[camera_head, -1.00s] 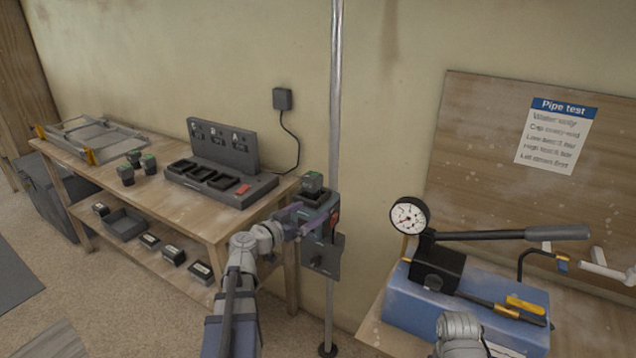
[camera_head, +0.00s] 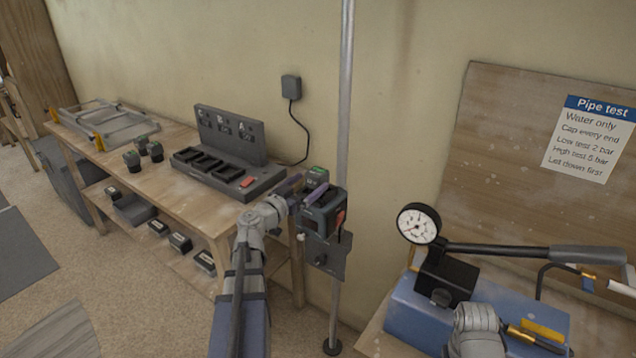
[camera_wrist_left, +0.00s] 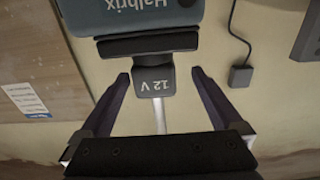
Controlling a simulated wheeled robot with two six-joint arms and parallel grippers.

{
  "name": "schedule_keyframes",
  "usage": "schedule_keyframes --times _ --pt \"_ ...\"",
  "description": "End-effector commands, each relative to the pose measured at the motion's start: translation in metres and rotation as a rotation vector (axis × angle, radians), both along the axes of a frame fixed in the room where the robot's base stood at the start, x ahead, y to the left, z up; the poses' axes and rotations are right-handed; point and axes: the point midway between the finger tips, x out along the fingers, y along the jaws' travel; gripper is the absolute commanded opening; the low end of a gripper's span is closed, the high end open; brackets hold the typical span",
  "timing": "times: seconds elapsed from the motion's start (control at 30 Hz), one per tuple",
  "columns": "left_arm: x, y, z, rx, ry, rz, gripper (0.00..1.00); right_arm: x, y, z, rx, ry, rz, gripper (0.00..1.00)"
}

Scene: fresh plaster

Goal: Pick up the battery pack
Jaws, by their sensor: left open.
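In the left wrist view the picture is upside down, and the pack (camera_wrist_left: 154,80), marked "12 V", sticks out of the blue-grey "Halbrix" device (camera_wrist_left: 150,14). My left gripper (camera_head: 304,190) is at the pack. In the wrist view its two purple fingers (camera_wrist_left: 160,76) stand open, one on each side of the pack, with a visible gap on both sides.
The pole (camera_head: 345,110) rises right behind the device. A charger (camera_head: 230,178) and several similar packs (camera_head: 143,154) are on the workbench (camera_head: 185,205) at left. A blue test pump (camera_head: 410,310) with a gauge (camera_head: 418,225) is at right.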

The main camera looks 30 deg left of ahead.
Motion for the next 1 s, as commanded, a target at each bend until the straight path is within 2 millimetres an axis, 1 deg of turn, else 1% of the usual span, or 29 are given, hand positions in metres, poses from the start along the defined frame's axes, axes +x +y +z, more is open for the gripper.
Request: schedule_keyframes --times 0.03,0.1,0.27,0.37,0.57,0.6,0.7,0.93,1.0 --pt "0.008 0.000 0.000 0.000 0.000 -0.002 1.00 0.000 0.000 0.000 0.000 0.000 0.000 0.00" --pt "0.014 -0.001 0.000 0.000 0.000 0.000 1.00 0.000 0.000 0.000 0.000 0.000 0.000 0.00" --pt "0.016 -0.002 -0.001 0.000 0.000 0.000 1.00 0.000 0.000 -0.001 0.000 0.000 0.000 0.00" --pt "0.023 -0.004 -0.002 0.000 0.000 -0.002 1.00 0.000 0.000 -0.002 0.000 0.000 0.000 0.00" --pt "0.049 -0.012 -0.007 0.000 0.000 -0.003 1.00 0.000 0.000 -0.007 0.000 0.000 0.000 0.00" --pt "0.056 -0.011 -0.006 0.000 0.000 -0.001 1.00 0.000 0.000 -0.006 0.000 0.000 0.000 0.00" --pt "0.066 -0.012 -0.005 0.000 0.000 -0.001 1.00 0.000 0.000 -0.005 0.000 0.000 0.000 0.00" --pt "0.066 -0.013 -0.005 0.000 0.000 0.000 1.00 0.000 0.000 -0.005 0.000 0.000 0.000 0.00" --pt "0.066 -0.013 -0.005 0.000 0.000 0.000 0.92 0.000 0.000 -0.005 0.000 0.000 0.000 0.00"
